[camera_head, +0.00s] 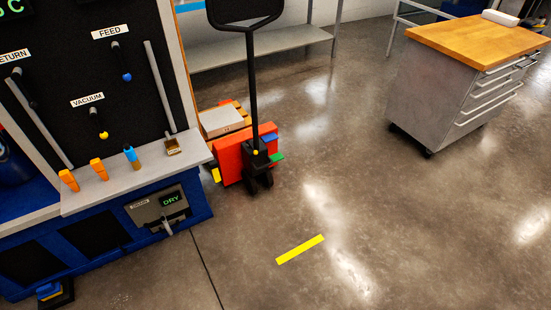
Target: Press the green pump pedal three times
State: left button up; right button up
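A small green pedal (277,157) sticks out low on the right side of a red pallet jack (230,158), near the foot of its black handle (252,85). A blue tab (269,138) sits just above the green pedal, and a yellow tab (216,175) is on the jack's left side. Neither of my grippers shows in the head view, and nothing is touching the pedal.
A blue machine with a grey ledge (140,172) and a "DRY" display (171,199) stands on the left. A black foot unit (55,296) lies at its base. A wood-topped drawer cart (455,85) stands at right. The floor around the yellow strip (300,249) is clear.

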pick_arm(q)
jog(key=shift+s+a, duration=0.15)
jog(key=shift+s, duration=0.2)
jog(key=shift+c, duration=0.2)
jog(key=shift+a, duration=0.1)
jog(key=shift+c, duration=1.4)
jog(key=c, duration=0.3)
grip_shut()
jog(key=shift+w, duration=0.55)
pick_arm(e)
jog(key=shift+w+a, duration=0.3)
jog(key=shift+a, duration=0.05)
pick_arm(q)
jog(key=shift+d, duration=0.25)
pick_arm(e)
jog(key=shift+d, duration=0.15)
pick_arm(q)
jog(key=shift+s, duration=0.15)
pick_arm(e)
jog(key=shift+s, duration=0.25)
